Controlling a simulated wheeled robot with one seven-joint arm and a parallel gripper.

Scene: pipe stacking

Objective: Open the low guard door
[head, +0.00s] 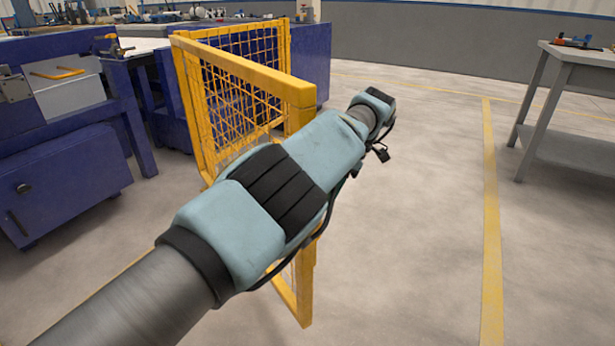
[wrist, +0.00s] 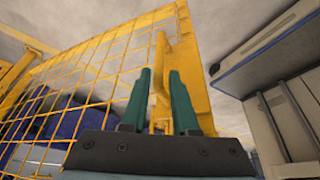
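The low guard door (head: 247,73) is a yellow frame with wire mesh, standing in the middle left of the head view; my arm hides much of its near panel. In the wrist view, the mesh panel (wrist: 85,75) slants across the left and ends at a broad yellow upright (wrist: 195,60). A narrow yellow bar, seemingly the handle (wrist: 160,88), shows between the green fingers of my gripper (wrist: 160,73). The fingers stand apart on either side of it. I cannot tell whether they touch it. In the head view the fingertips are hidden.
A blue workbench and cabinet (head: 70,180) stand at the left, close to the guard. A grey table (head: 575,75) with tools stands at the far right. The floor between the guard and that table is clear, with a yellow line (head: 490,210) along it.

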